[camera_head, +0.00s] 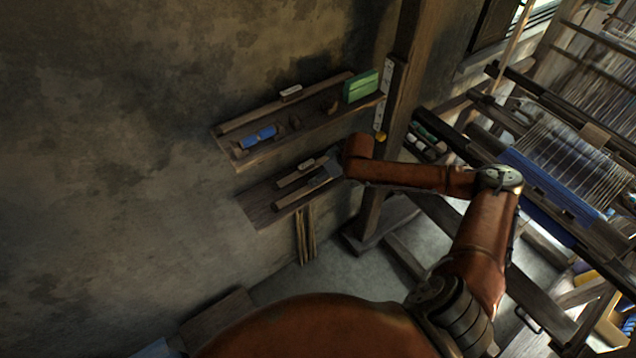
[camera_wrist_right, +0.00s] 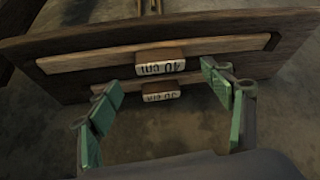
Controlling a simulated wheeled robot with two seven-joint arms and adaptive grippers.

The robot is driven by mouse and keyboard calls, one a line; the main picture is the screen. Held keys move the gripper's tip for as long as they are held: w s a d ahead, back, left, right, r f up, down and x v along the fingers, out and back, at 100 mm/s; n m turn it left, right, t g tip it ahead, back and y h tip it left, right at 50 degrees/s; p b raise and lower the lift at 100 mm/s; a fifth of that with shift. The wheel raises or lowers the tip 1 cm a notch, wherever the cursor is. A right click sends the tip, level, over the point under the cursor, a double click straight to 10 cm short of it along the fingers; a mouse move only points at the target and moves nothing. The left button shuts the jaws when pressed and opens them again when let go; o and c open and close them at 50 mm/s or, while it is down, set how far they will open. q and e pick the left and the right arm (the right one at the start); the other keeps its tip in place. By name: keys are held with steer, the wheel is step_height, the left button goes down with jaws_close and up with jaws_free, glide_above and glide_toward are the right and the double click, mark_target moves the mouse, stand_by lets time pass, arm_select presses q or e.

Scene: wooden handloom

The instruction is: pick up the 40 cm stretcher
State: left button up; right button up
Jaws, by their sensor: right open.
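The 40 cm stretcher (camera_wrist_right: 95,63) is a long wooden bar with a white label, printed "40 cm" and upside down in the right wrist view. In the head view it appears to be the front bar (camera_head: 291,199) on the lower shelf, partly covered by my gripper. A shorter bar labelled 30 cm (camera_wrist_right: 147,95) lies parallel behind it, nearer the wall. My right gripper (camera_wrist_right: 161,80) is open and empty, its green fingers apart on either side of the labels. In the head view it is over the lower shelf (camera_head: 325,174). Contact cannot be told. My left gripper is not in view.
The upper shelf (camera_head: 240,161) holds another labelled bar (camera_head: 255,115), a blue item (camera_head: 258,137) and a green box (camera_head: 360,86). A wooden post (camera_head: 405,75) stands right of the shelves, and the loom (camera_head: 560,165) beyond. Thin sticks (camera_head: 305,237) lean below.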

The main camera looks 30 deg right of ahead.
steer(key=x, duration=0.4)
steer(key=shift+s+f, duration=0.15)
steer(key=shift+f, duration=0.1)
steer(key=shift+s, duration=0.1)
steer(key=c, duration=1.3)
steer(key=shift+c, duration=0.4)
steer(key=shift+r, duration=0.15)
